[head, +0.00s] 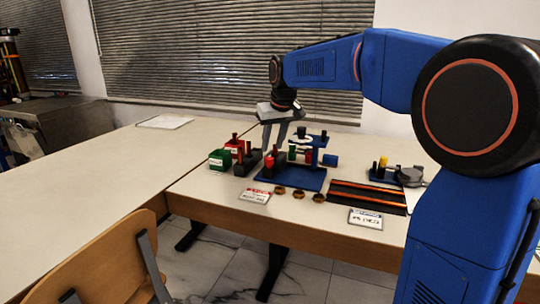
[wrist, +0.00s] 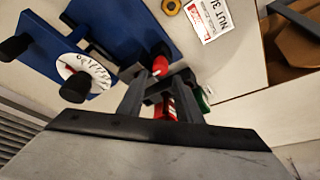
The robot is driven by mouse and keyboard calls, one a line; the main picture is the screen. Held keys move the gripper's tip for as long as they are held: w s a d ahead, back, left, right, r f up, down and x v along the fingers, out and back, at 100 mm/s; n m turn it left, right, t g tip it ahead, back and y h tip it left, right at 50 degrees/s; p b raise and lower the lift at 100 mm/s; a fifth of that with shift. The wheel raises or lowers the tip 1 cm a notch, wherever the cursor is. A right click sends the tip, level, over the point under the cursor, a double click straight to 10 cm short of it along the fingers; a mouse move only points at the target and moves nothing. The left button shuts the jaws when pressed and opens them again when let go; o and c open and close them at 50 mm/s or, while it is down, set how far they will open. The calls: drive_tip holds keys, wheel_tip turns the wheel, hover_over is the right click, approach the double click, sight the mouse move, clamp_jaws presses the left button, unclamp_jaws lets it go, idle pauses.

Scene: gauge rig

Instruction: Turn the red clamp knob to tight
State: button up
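My gripper (head: 272,148) points down over the left part of the blue plate (head: 300,180). Its two grey fingers stand apart, with a gap between them. In the wrist view, a red knob (wrist: 160,64) with a small white mark sits on a black post, just beyond the fingertips (wrist: 158,80) and roughly in line with the gap. In the head view, a red knob (head: 268,162) shows close to the fingertips, partly crowded by dark blocks. I see no clear contact between fingers and knob. The knob's tight mark is not readable.
A blue fixture with a white dial (wrist: 83,72) and black knobs stands at the left in the wrist view. Green (head: 218,158) and red boxes stand left of the plate. Several nuts, tags and a striped black tray (head: 367,197) lie in front. The left table is mostly clear.

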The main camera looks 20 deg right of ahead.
sight(269, 157)
drive_tip(key=shift+x, duration=2.85)
drive_tip(key=c, duration=0.8)
